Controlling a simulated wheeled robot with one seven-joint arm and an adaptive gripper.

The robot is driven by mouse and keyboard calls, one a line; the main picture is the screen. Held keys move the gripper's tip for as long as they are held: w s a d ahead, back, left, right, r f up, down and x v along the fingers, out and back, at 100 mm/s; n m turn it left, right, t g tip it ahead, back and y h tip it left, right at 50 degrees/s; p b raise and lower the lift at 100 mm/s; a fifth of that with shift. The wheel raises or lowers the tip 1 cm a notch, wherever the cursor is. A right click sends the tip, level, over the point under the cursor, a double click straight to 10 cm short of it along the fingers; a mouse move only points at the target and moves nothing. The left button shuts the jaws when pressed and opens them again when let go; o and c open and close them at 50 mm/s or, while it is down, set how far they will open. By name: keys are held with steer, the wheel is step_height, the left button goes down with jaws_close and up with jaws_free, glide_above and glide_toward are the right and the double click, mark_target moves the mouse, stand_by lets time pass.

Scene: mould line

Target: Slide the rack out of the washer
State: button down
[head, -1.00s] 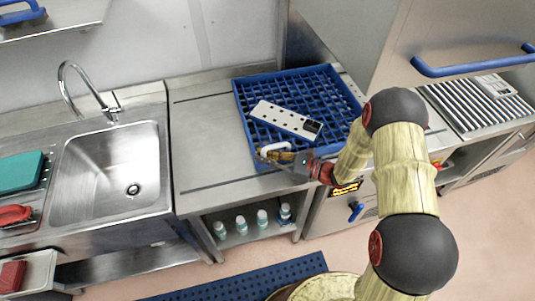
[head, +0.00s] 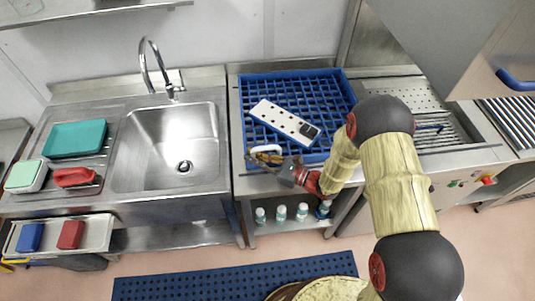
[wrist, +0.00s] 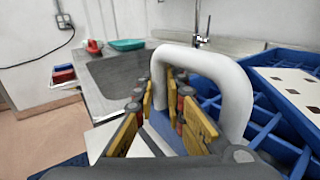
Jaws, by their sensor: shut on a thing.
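The blue rack (head: 345,92) lies flat on the steel counter, its left edge close to the sink unit. The washer's raised hood (head: 447,42) is to its right, and the washer's perforated bed (head: 398,92) shows beside the rack's right side. My gripper (head: 265,158) is at the rack's front left corner, shut on the rack's white handle (head: 266,149). In the wrist view the white handle (wrist: 205,58) arches up between and above the yellow finger pads. A white plate with holes and a dark end (head: 285,121) lies on the rack. My arm hides some of the rack's right front.
The sink (head: 168,150) with its tap is directly left. Teal (head: 75,138) and red (head: 75,177) items sit beyond it. Several bottles (head: 281,213) stand on the shelf below the counter. A blue mat (head: 230,283) lies on the floor.

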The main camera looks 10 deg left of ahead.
steer(key=shift+s+a, duration=0.2)
steer(key=shift+a, duration=0.45)
steer(key=shift+s+a, duration=0.2)
steer(key=shift+a, duration=0.45)
steer(key=c, duration=2.1)
jaws_free()
steer(key=shift+a, duration=0.1)
steer(key=shift+c, duration=0.2)
steer(key=v, duration=1)
steer(key=shift+d, duration=0.4)
steer(key=shift+s+d, duration=0.25)
steer(key=shift+d, duration=0.35)
